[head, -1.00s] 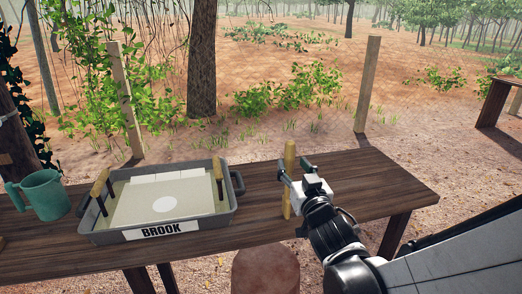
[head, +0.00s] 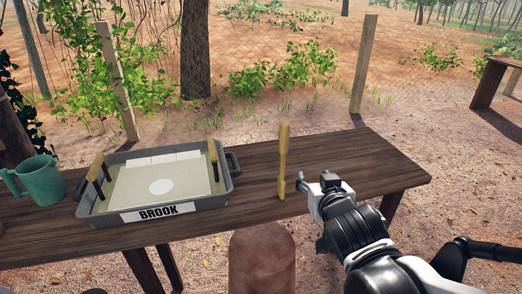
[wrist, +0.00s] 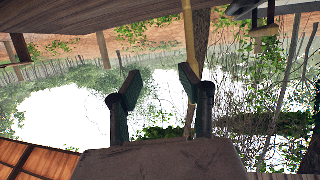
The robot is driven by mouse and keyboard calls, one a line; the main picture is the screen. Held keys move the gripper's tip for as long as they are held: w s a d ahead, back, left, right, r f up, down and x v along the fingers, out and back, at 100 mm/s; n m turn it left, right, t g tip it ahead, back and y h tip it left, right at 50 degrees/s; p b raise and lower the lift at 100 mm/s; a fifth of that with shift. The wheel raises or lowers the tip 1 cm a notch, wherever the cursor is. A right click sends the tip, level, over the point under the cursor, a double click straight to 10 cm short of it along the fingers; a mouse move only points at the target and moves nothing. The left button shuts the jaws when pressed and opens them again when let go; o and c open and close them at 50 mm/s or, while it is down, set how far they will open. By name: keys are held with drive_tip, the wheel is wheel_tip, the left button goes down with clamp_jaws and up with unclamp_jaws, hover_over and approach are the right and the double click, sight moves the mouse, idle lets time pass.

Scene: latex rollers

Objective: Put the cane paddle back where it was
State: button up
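The cane paddle (head: 283,160), a slim pale wooden piece, stands upright on the dark table, right of the grey tray. In the wrist view, which is upside down, a pale wooden upright (wrist: 190,35) that looks like the paddle shows beyond the right fingertip. My gripper (head: 314,183) is at the table's front edge, just right of the paddle's lower end. Its fingers are apart with nothing between them, as the wrist view (wrist: 160,84) also shows. I cannot tell whether a finger touches the paddle.
The grey tray (head: 160,213) labelled BROOK holds a pale sheet and has two wooden-handled pieces at its sides. A green mug (head: 42,182) stands at the left. The table's right part (head: 385,165) is clear. A round stump (head: 262,262) stands in front.

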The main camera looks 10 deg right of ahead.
drive_tip(key=s+a+f+n+g+y, duration=0.1)
drive_tip(key=s+a+g+y, duration=0.1)
drive_tip(key=s+g, duration=0.5)
drive_tip(key=s+a, duration=0.1)
drive_tip(key=s, duration=0.3)
drive_tip(key=shift+a+f+n, duration=0.3)
drive_tip(key=shift+a+f, duration=0.1)
idle(0.5)
